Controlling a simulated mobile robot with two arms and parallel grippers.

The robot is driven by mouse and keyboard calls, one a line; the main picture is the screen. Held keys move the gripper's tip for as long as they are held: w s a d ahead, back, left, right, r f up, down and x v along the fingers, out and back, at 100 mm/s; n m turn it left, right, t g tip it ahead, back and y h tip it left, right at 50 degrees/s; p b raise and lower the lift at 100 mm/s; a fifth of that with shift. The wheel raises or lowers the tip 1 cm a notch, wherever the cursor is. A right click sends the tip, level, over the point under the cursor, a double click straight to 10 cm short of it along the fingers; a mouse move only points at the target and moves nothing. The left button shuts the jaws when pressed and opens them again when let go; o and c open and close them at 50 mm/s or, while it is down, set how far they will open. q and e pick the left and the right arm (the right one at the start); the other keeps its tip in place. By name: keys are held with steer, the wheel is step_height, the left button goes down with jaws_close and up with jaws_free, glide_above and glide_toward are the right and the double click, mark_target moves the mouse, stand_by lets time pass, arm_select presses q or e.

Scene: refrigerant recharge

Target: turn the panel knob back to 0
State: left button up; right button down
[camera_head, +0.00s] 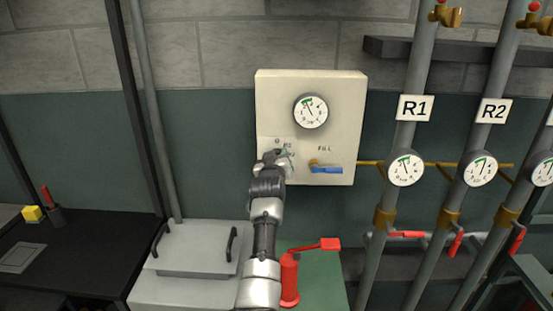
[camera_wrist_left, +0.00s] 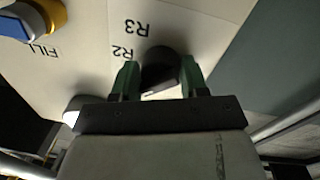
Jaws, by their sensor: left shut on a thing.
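The cream panel (camera_head: 345,95) is on the wall, with a round gauge (camera_head: 310,111) near its top. My left gripper (camera_head: 277,157) is at the panel's lower left and covers the knob in the head view. In the left wrist view, the dark knob (camera_wrist_left: 160,65) sits between the two green fingers of my left gripper (camera_wrist_left: 160,82), which are shut on it. The labels R2 (camera_wrist_left: 122,53) and R3 (camera_wrist_left: 138,27) show upside down beside the knob. The knob's pointer direction cannot be made out. My right gripper is not in view.
A blue lever (camera_head: 327,169) with a brass fitting is on the panel, right of my gripper, under the word FILL. Pipes with gauges (camera_head: 404,169) and red handles stand to the right. A red pump (camera_head: 290,280) and a grey lidded box (camera_head: 195,240) are below.

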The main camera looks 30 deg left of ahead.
arm_select(q)
steer(key=n, duration=0.4)
steer(key=shift+f+n, duration=0.15)
steer(key=shift+n, duration=1.35)
steer(key=shift+f+n+y+p, duration=0.15)
steer(key=shift+n+y+p, duration=0.15)
steer(key=shift+n, duration=0.7)
steer(key=o, duration=0.9)
steer(key=shift+a, duration=0.1)
steer(key=shift+s, duration=0.1)
